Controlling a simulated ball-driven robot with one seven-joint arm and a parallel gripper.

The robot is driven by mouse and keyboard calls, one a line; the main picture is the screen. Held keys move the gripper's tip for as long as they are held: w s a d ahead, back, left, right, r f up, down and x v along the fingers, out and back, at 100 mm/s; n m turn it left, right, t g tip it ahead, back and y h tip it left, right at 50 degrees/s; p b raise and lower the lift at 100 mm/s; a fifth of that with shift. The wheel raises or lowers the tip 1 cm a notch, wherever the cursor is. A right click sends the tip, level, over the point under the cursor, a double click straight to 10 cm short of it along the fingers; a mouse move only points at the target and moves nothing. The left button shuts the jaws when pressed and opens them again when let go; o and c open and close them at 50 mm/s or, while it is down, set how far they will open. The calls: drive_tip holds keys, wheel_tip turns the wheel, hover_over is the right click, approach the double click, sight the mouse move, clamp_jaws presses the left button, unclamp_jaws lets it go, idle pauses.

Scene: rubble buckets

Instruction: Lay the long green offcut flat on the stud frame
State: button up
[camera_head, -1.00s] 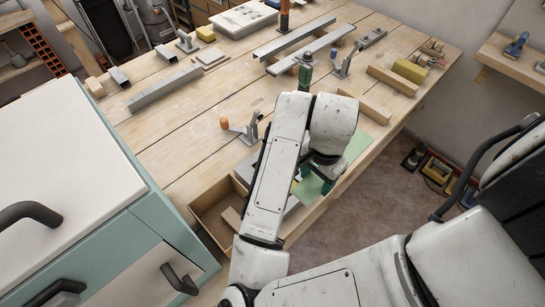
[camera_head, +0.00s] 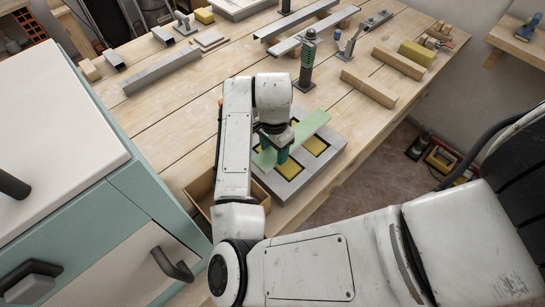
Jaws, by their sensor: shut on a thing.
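The long green offcut (camera_head: 309,127) is a thin, pale green strip, held slantwise over the stud frame. My gripper (camera_head: 273,152) has green fingers and is shut on the strip towards its near left end; my arm hides part of the grip. The stud frame (camera_head: 285,189) is a low grey frame with yellow-filled openings, at the table's front edge. The offcut crosses above these openings, and its far right end points up towards the frame's back edge. I cannot tell whether it touches the frame.
An open cardboard box (camera_head: 201,200) is left of the frame, partly behind my arm. A teal cabinet (camera_head: 110,215) fills the left side. The table middle is fairly clear.

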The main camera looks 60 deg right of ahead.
sight(273, 152)
drive_tip(key=shift+w+f+b, duration=0.15)
drive_tip(key=shift+f+b, duration=0.55)
drive_tip(key=shift+f, duration=0.25)
drive_tip(key=shift+w+f+b, duration=0.1)
drive_tip(key=shift+f+b, duration=0.55)
drive_tip(key=shift+f, duration=0.25)
drive_tip(key=shift+f, duration=0.1)
drive_tip(key=o, duration=1.1)
drive_tip(key=shift+o, duration=0.2)
